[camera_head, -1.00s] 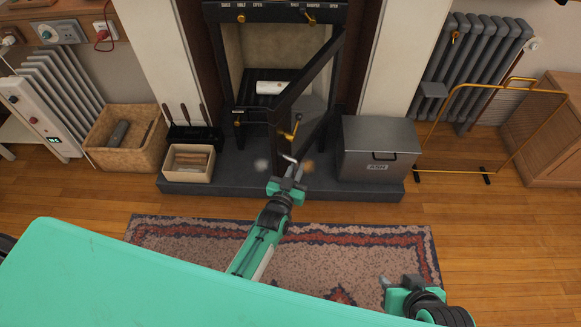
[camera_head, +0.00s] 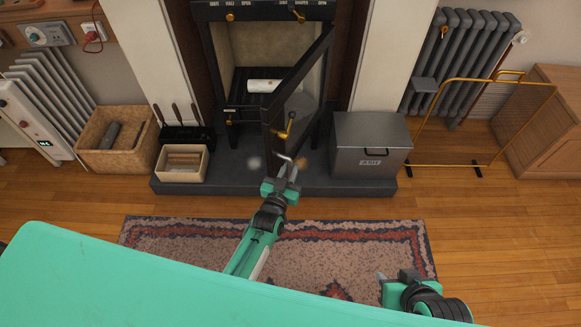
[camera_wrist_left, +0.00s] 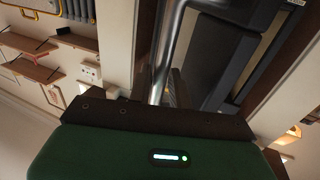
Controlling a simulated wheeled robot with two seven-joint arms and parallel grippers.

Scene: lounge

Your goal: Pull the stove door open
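The black-framed stove door (camera_head: 296,80) stands partly open, swung out toward me from its right side. A brass lever (camera_head: 289,125) sits low on its free edge, with a bent silver bar (camera_head: 286,158) below it. My left gripper (camera_head: 287,171) has its fingers at this bar; whether they are closed on it is unclear.
The stove (camera_head: 263,12) stands on a dark hearth (camera_head: 230,186). A grey metal box (camera_head: 368,145) stands to its right; a kindling box (camera_head: 183,162), tool rack and basket (camera_head: 100,154) stand left. A rug (camera_head: 330,250) lies in front. A brass-framed screen (camera_head: 484,80) stands at right.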

